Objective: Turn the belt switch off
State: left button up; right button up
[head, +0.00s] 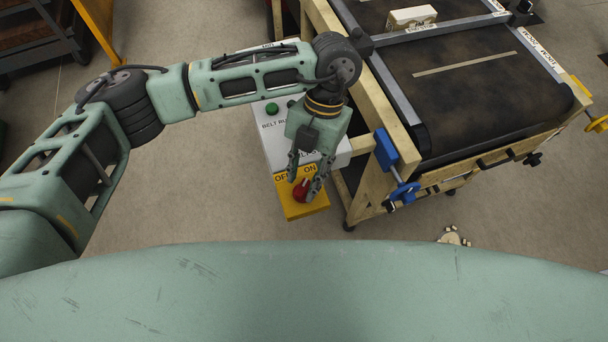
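The belt switch is a red knob (301,190) on a yellow plate (297,208) marked OFF on the left and ON on the right. The plate is at the lower end of a light grey control box (273,135). My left gripper (304,181) points down over the knob, its two fingers apart. One finger is to the knob's upper left, the other at its right side. I cannot tell whether either finger touches the knob. The fingers and wrist hide part of the box and of the lettering. My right gripper is not in view.
A green button (271,108) is higher on the box. A conveyor with a dark belt (470,85) and wooden frame stands close on the right, with a blue clamp (386,150) at its near corner. A small pale object (454,236) lies low at right.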

pick_arm(q)
jog(key=shift+x, duration=1.05)
jog(key=shift+c, duration=0.2)
grip_shut()
